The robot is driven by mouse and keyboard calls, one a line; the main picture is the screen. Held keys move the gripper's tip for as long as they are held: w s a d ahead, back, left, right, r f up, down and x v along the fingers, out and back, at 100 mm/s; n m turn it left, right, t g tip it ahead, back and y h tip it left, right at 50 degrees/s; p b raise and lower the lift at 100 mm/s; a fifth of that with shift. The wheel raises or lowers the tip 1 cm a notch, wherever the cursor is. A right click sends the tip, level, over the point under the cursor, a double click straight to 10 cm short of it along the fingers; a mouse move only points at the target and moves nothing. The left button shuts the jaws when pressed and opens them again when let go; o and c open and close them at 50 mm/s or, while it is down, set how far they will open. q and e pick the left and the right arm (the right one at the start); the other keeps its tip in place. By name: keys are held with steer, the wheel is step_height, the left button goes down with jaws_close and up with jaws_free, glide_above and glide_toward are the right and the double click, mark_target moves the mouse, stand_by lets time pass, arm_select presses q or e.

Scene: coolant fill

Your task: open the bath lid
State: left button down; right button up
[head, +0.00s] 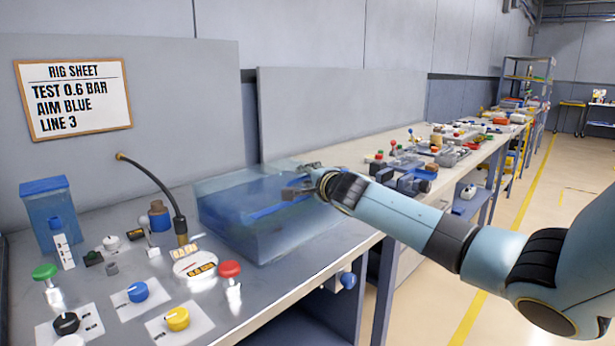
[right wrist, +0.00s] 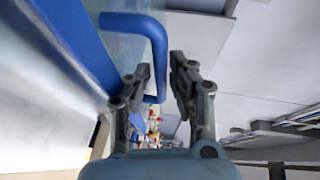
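The bath (head: 262,225) is a clear blue-tinted box on the bench in the head view. Its see-through lid (head: 235,183) lies across the top and looks closed. My right gripper (head: 296,190) reaches in from the right over the bath's right side. In the right wrist view a bent blue handle (right wrist: 135,22) runs down between the fingers of my right gripper (right wrist: 161,65). The fingers are drawn in close on both sides of the bar and look shut on it; the exact contact is hard to see. My left gripper is out of view.
Left of the bath stand a black hose (head: 165,190), a red knob (head: 229,269), a blue knob (head: 138,292), a yellow knob (head: 177,318) and a blue container (head: 48,215). Grey panels rise behind. A cluttered second bench (head: 355,160) stands to the right.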

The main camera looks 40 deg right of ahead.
steer(key=shift+w+d, duration=0.1)
steer(key=shift+w, duration=0.1)
steer(key=shift+f, duration=0.1)
jaws_close()
